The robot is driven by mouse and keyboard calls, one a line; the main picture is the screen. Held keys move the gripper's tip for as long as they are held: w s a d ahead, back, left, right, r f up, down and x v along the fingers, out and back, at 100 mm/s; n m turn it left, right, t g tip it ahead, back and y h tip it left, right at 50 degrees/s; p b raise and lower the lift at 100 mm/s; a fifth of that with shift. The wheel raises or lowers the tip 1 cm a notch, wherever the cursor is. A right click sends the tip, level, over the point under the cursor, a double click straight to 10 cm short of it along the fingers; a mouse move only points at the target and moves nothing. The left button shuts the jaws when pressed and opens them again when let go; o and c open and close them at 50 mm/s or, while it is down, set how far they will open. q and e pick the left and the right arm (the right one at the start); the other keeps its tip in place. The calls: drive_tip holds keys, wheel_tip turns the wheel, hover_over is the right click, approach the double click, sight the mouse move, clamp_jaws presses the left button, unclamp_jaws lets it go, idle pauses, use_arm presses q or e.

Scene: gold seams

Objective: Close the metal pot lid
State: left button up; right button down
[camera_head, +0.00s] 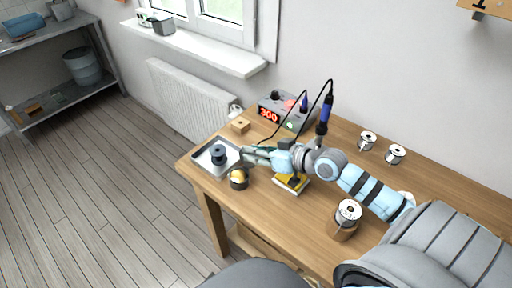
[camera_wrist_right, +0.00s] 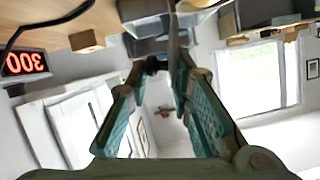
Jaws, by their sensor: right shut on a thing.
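A small dark blue round pot (camera_head: 218,155) stands on a square metal tray (camera_head: 203,165) at the left end of the table. My right gripper (camera_head: 244,153) is just right of the pot, low over the tray's right edge. In the right wrist view the fingers of my right gripper (camera_wrist_right: 163,68) close together on a small dark piece (camera_wrist_right: 153,65), which seems to be part of the metal pot lid. A thin grey plate (camera_wrist_right: 173,42) shows edge-on just beyond the fingertips. The fingers hide most of what they hold. My left gripper is not in view.
A tin with yellow filling (camera_head: 238,180) stands close below my right gripper. A wooden block (camera_head: 240,126) and a soldering station (camera_head: 285,113) with cables are behind. Solder spools (camera_head: 368,141) stand to the right. The front table edge is near.

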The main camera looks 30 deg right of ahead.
drive_tip(key=n+p, duration=0.1)
drive_tip(key=a+n+h+p, duration=0.1)
drive_tip(key=shift+s+a+r+p, duration=0.2)
drive_tip(key=shift+r+p, duration=0.1)
drive_tip(key=shift+r, duration=0.1)
drive_tip(key=shift+s+a+f+n+t+h+p, duration=0.1)
drive_tip(key=shift+s+a+n+t+h+p, duration=0.1)
drive_tip(key=shift+a+n+t+h+p, duration=0.4)
drive_tip(key=shift+a+n, duration=0.1)
drive_tip(key=shift+n, duration=0.2)
